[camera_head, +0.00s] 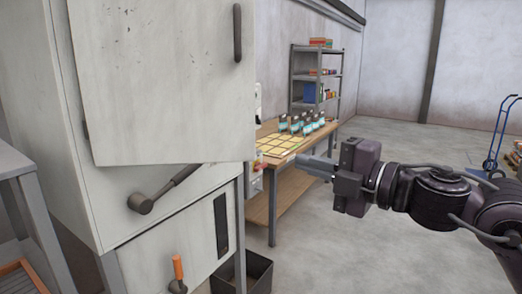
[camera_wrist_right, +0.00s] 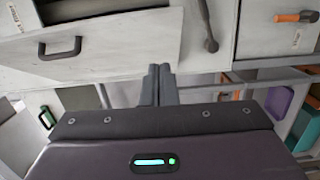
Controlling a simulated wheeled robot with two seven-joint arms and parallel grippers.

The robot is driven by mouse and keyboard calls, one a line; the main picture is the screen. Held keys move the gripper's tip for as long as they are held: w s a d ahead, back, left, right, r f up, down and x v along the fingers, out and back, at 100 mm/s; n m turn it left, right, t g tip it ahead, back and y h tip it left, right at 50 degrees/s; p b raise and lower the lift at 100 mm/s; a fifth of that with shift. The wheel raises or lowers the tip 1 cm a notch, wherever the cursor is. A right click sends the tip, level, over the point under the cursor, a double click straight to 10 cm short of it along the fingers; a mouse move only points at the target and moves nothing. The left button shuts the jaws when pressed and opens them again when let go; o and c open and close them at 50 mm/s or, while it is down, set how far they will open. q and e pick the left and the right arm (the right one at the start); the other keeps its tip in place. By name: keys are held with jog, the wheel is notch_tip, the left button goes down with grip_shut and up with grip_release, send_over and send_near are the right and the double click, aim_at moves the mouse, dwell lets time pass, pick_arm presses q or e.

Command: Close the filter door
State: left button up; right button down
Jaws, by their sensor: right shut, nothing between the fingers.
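The filter door (camera_head: 160,85) is a scuffed pale grey panel on the tall cabinet (camera_head: 30,90), with a dark upright handle (camera_head: 237,33) near its right edge. It stands partly open, away from the cabinet front. In the right wrist view the door (camera_wrist_right: 120,45) is at the upper left with its handle (camera_wrist_right: 60,48), and a dark gap shows behind it. My right gripper (camera_head: 303,161) is to the right of the door and lower than its handle, apart from it. Its fingers (camera_wrist_right: 158,70) are together and empty. My left gripper is out of view.
A dark lever (camera_head: 165,189) and an orange-handled lever (camera_head: 178,272) stick out below the door. A wooden bench (camera_head: 290,185) with pouches stands behind my right gripper. A dark bin (camera_head: 258,272) is on the floor. The floor at right is open, with a blue hand truck (camera_head: 497,140) far back.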

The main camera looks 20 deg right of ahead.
jog(key=p, duration=0.7)
send_near(247, 141)
jog(key=s+a+x, duration=0.1)
jog(key=x, duration=0.4)
jog(key=shift+w+d, duration=0.2)
jog(key=shift+w, duration=0.7)
